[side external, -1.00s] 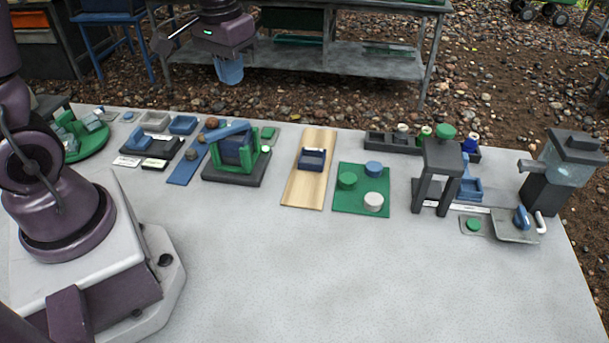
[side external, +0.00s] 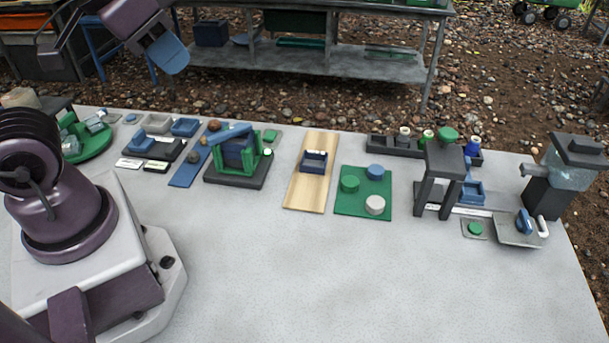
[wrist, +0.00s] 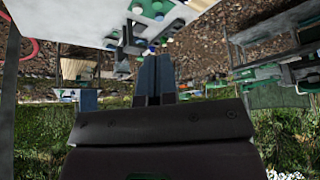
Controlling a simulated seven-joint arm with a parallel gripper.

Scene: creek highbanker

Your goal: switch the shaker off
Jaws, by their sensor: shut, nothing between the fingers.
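Nothing in view is labelled clearly enough for me to tell which device is the shaker. A green frame holding a dark blue box (side external: 236,152) stands on a dark base at the left middle of the table. A green button (side external: 475,228) sits on a small grey plate at the right. Beside it a grey plate carries a blue knob (side external: 523,222) and a white handle (side external: 542,227). My gripper (side external: 168,54) is raised beyond the table's far edge, tilted, away from all of these. Its blue fingers (wrist: 154,76) are shut and empty in the wrist view.
A dark stand with a green cap (side external: 448,135) and a clear-sided hopper (side external: 572,170) rise at the right. A green board (side external: 350,207) with round pieces lies mid-table. The table's front (side external: 350,290) is clear. A metal bench (side external: 330,62) stands behind.

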